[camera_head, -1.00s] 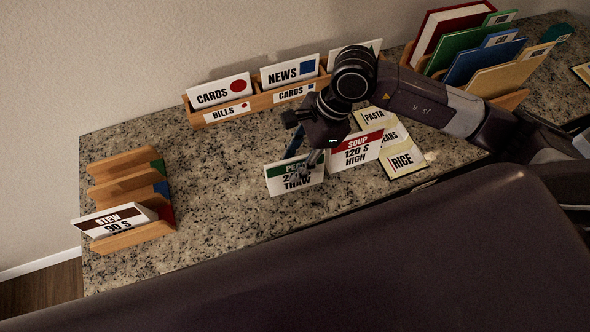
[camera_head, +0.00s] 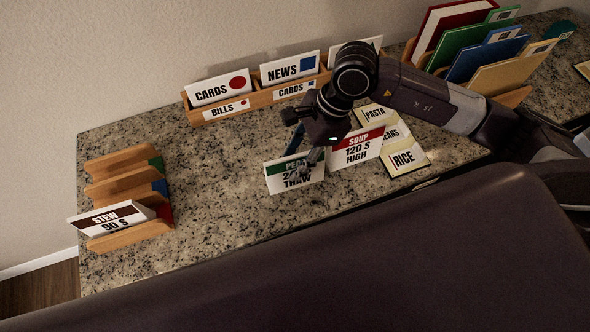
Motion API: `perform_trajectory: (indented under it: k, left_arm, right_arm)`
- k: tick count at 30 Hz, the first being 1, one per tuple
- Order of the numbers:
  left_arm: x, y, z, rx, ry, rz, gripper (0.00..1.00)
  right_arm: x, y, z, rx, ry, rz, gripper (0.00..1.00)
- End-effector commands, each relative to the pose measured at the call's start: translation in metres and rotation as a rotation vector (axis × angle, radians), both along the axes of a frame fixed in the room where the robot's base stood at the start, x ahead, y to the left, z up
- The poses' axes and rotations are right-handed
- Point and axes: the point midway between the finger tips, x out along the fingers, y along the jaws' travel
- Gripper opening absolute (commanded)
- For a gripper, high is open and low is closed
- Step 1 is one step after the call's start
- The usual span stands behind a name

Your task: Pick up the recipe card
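A white recipe card with a green header, partly covered and reading PE.. and THAW (camera_head: 293,180), stands near the counter's front edge. A red-headed SOUP card (camera_head: 357,150) stands just right of it. A brown-headed STEW card (camera_head: 112,219) leans in the front slot of a wooden rack (camera_head: 130,237) at left. My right gripper (camera_head: 304,150) points down at the green card's top edge. Its fingers look apart, one in front of the card's upper right, one behind; contact is unclear. My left gripper is not in view.
Flat PASTA, BEANS and RICE cards (camera_head: 406,160) lie right of the SOUP card. A wooden holder (camera_head: 258,101) with CARDS and NEWS cards stands at the back. Books and folders (camera_head: 480,55) stand at back right. Counter between rack and green card is clear.

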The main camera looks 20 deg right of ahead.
Motion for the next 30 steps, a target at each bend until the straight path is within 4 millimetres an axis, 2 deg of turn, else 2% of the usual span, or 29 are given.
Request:
perform_trajectory:
  k: [9,18,30]
  left_arm:
    - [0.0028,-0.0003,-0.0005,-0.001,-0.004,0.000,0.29]
    - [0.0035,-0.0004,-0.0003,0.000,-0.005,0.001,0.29]
    - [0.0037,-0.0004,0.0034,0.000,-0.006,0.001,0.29]
  right_arm:
    - [0.0001,-0.0001,0.0000,0.000,0.000,0.000,0.34]
    - [0.0000,0.0000,-0.0002,0.000,0.000,0.000,0.01]
    - [0.0000,0.0001,0.0021,0.000,0.000,-0.001,0.00]
